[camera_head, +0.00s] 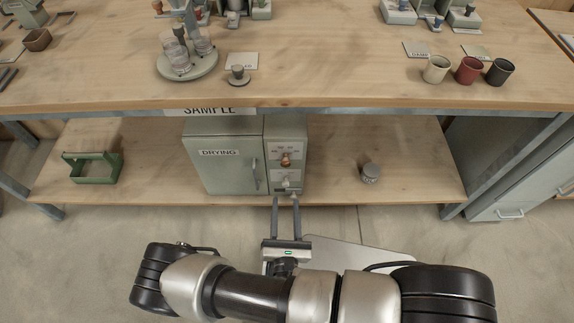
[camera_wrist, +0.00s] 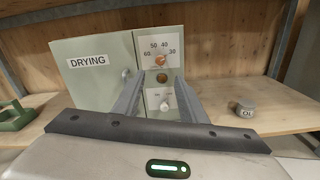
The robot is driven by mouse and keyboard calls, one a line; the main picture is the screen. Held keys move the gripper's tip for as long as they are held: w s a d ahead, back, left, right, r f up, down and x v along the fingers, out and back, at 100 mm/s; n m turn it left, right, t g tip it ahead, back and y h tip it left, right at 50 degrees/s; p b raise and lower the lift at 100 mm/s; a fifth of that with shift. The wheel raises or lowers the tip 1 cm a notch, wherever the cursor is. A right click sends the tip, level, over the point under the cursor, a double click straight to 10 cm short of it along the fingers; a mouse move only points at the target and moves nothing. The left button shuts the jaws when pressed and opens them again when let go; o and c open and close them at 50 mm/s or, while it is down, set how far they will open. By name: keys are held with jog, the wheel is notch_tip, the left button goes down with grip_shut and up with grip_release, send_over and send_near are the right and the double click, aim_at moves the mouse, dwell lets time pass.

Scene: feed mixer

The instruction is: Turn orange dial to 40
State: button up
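The orange dial (camera_head: 286,160) is on the upper white panel of the drying cabinet (camera_head: 222,165), on the lower shelf. In the wrist view the orange dial (camera_wrist: 160,59) sits under a scale marked 60, 50, 40 and 30. I cannot tell which number it points to. My gripper (camera_head: 286,198) is in front of the cabinet, with its fingers pointing toward the control panels, below the dial in the head view. The two fingers are apart with nothing between them, and in the wrist view the gripper (camera_wrist: 158,98) frames the panels. It does not appear to touch the dial.
A pale knob (camera_wrist: 165,104) is on the lower panel. The cabinet door handle (camera_head: 255,174) is left of the panels. A grey lidded pot (camera_head: 370,173) stands to the right, a green carrier (camera_head: 92,168) to the left. The worktop (camera_head: 330,85) overhangs the shelf.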

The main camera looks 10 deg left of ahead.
aim_at(286, 163)
jog(key=b+x, duration=0.2)
jog(key=x, duration=1.2)
jog(key=shift+d, duration=0.1)
grip_shut()
